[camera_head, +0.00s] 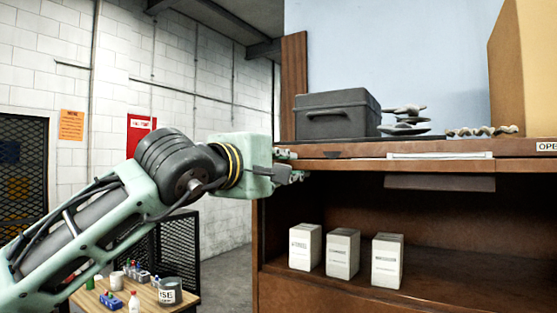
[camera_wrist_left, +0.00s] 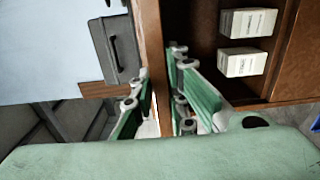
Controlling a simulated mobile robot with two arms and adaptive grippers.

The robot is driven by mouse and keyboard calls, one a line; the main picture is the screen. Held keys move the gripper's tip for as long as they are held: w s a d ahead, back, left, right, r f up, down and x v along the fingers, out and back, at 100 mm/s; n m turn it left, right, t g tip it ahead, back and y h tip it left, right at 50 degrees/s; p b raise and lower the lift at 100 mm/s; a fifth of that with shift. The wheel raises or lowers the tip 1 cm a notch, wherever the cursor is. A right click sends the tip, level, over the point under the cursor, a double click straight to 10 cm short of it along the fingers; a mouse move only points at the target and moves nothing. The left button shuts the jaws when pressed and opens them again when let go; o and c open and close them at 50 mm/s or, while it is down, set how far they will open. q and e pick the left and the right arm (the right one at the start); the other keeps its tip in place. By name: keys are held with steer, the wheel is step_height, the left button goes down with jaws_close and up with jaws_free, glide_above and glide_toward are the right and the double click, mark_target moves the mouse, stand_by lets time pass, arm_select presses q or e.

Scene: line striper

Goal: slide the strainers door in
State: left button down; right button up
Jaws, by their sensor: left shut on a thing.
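My left gripper (camera_head: 292,166) reaches in from the left to the left end of a brown horizontal board (camera_head: 345,164) above the cabinet's open lower compartment. In the left wrist view, the green and grey fingers of the gripper (camera_wrist_left: 161,92) stand on both sides of the board's edge (camera_wrist_left: 150,40) and are shut on it. I cannot tell clearly whether this board is the strainers door or a fixed shelf; no label reading strainers shows. The board lies level. My right gripper is not in view.
Several white boxes, one of them here (camera_head: 342,253), stand in the lower compartment. A dark grey case (camera_head: 337,115) and stacked grey pieces (camera_head: 405,120) stand above the board. A small table (camera_head: 110,299) with bottles and a can is at lower left.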

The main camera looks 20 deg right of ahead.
arm_select(q)
steer(key=shift+w+d+r+p, duration=0.2)
steer(key=shift+w+d+p, duration=0.1)
steer(key=shift+w+d, duration=0.25)
steer(key=shift+p+x, duration=0.75)
steer(key=shift+x, duration=0.15)
steer(key=shift+w+d+f, duration=0.1)
steer(key=shift+w+d, duration=0.15)
steer(key=shift+d, duration=0.1)
